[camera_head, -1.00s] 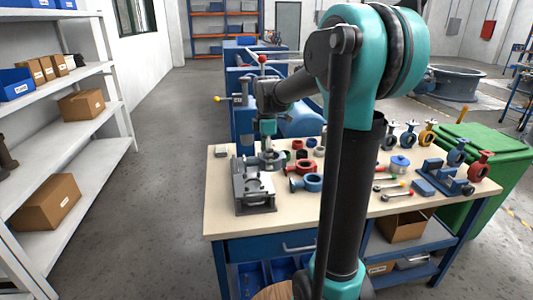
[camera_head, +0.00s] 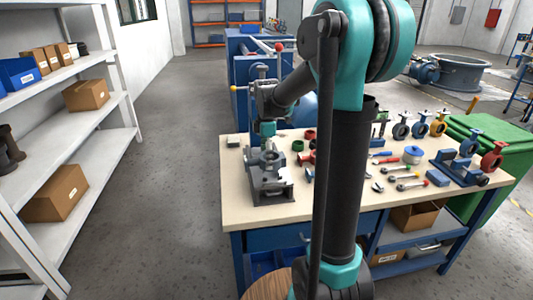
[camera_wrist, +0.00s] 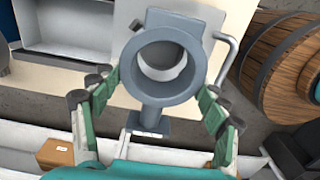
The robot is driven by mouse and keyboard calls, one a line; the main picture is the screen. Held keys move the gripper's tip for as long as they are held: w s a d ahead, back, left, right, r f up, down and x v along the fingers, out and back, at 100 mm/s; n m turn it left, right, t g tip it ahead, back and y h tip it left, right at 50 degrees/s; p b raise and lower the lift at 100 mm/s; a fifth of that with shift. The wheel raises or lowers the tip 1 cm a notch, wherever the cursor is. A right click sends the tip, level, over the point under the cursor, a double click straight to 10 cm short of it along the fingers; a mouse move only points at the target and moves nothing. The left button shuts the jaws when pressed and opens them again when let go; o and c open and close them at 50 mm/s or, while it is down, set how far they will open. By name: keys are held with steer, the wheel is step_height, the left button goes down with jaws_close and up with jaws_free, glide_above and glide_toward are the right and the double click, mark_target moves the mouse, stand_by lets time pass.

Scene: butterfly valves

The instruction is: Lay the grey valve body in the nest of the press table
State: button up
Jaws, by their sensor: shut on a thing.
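The grey valve body (camera_head: 265,160) is a thick ring with a stem and small foot flange. It shows large in the wrist view (camera_wrist: 139,60), ring away from me and foot toward me. My gripper (camera_head: 266,143) is shut on it, with a green-padded finger on each side in the wrist view (camera_wrist: 160,101). In the head view the valve body is over the back part of the dark grey press table (camera_head: 270,188). The nest is largely hidden beneath it. I cannot tell whether the valve body touches the press table.
The workbench (camera_head: 240,208) holds several red, green and blue valve parts and tools right of the press table, partly behind my arm. Its front left is clear. A white shelf (camera_head: 95,134) with boxes stands left.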

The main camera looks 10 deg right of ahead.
steer(key=shift+f, duration=1.7)
steer(key=shift+f, duration=0.1)
steer(key=o, duration=1.8)
steer(key=shift+c, duration=0.2)
step_height(320, 180, up, 12)
steer(key=shift+s+f, duration=0.1)
